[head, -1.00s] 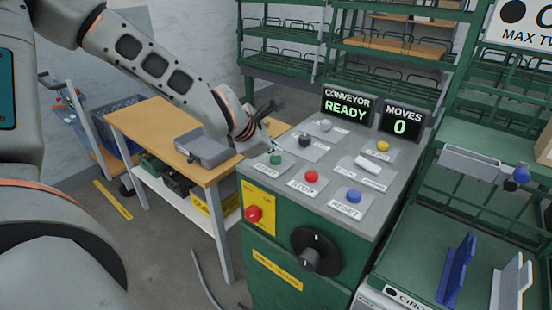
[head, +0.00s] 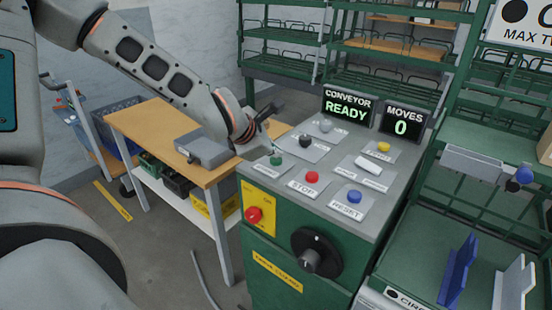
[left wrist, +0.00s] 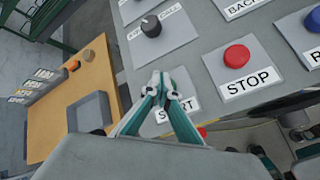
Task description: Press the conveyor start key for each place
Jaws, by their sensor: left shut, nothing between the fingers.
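The green start key (head: 276,160) is at the near left of the grey control panel (head: 322,205). My left gripper (head: 272,148) is shut and empty, with its tips just above or at this key; I cannot tell whether they touch. In the left wrist view the shut fingertips (left wrist: 165,82) cover the key, and the START label (left wrist: 178,117) shows beside them. The conveyor display (head: 347,104) reads READY and the moves display (head: 405,121) reads 0. My right gripper is not in view.
The red stop key (head: 311,177) and blue reset key (head: 354,196) lie to the right. A black knob (head: 305,141), a white switch (head: 369,163) and a yellow key (head: 383,146) stand farther back. A red button (head: 254,214) is on the front. A wooden table (head: 150,122) stands left.

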